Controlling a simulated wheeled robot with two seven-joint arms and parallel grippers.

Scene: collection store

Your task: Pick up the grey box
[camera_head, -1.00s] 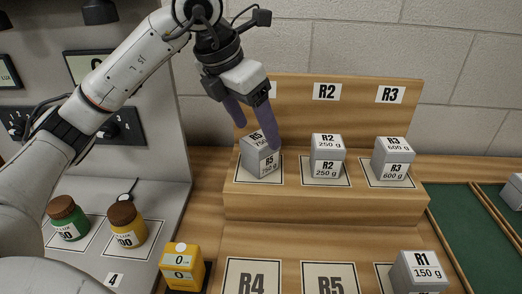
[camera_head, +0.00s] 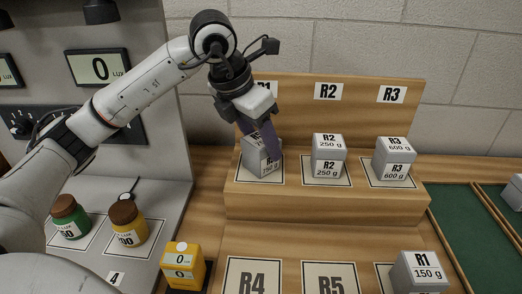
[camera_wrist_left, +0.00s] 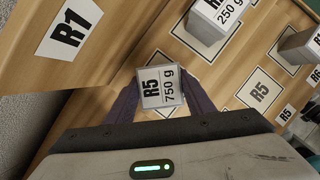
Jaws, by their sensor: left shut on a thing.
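A grey box labelled R5 750 g (camera_head: 261,165) stands at the R1 place on the upper wooden step, on a white card (camera_head: 244,177). My left gripper (camera_head: 263,148) reaches down over it, shut on it with one purple finger on each side. In the left wrist view the box (camera_wrist_left: 163,87) sits between the two fingers (camera_wrist_left: 163,98), its label facing the camera. The fingers hide part of the box in the head view. I see no clear gap under it. My right gripper is not in view.
Grey boxes R2 250 g (camera_head: 328,157) and R3 600 g (camera_head: 394,160) stand to the right on the same step. An R1 150 g box (camera_head: 420,272) is on the lower level. Green (camera_head: 70,218) and yellow (camera_head: 128,222) jars and a yellow block (camera_head: 183,267) stand at left.

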